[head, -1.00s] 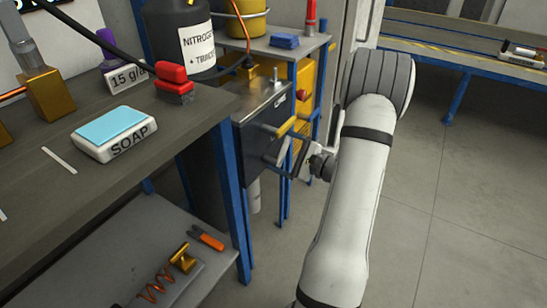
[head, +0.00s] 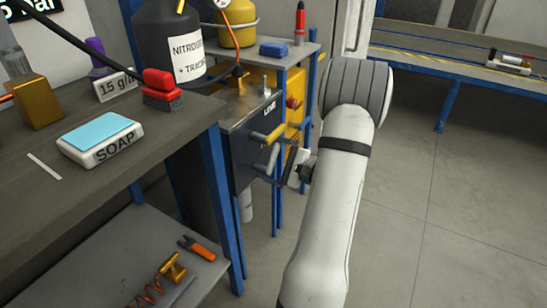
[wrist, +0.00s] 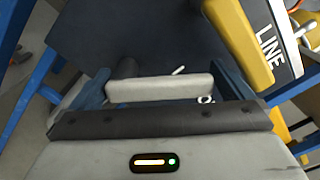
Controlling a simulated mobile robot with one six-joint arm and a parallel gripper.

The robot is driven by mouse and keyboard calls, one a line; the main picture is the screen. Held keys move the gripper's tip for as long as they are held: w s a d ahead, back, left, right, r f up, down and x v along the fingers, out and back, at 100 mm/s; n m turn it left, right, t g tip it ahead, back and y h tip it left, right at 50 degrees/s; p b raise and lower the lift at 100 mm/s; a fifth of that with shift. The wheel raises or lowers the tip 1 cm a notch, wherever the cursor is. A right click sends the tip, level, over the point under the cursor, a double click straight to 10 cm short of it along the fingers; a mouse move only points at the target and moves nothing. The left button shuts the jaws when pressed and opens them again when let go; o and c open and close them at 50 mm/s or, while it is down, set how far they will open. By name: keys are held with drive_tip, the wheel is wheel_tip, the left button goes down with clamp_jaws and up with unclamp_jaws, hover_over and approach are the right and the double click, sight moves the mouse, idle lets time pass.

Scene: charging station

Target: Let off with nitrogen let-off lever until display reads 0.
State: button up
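The dark panel box (head: 238,150) below the nitrogen bottle carries a yellow-handled lever (head: 268,135) and a grey-handled lever (head: 262,168) under it. No label names the let-off lever; I cannot tell which it is. My gripper (head: 298,168) is at the front of the box, beside the grey handle. In the wrist view the gripper (wrist: 160,95) is open, its blue fingers apart with the grey handle (wrist: 160,88) between them. The yellow handle (wrist: 245,45) is outside, at upper right beside the word LINE. The display (head: 35,5) is cut off; only "bar" is partly readable.
The nitrogen bottle (head: 165,45) and a yellow bottle (head: 238,33) stand behind the box. A workbench with a soap block (head: 100,140) is at left. A blue post (head: 218,200) stands close left of the box. Floor at right is clear.

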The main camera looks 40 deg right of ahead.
sight(275, 159)
drive_tip(key=shift+s+d, duration=0.1)
drive_tip(key=shift+s, duration=0.05)
drive_tip(key=p+v, duration=0.2)
drive_tip(key=v, duration=0.4)
drive_tip(key=shift+s+d, duration=0.1)
drive_tip(key=shift+s, duration=0.15)
drive_tip(key=shift+s+d, duration=0.15)
drive_tip(key=shift+s, duration=0.35)
drive_tip(key=shift+c, duration=0.2)
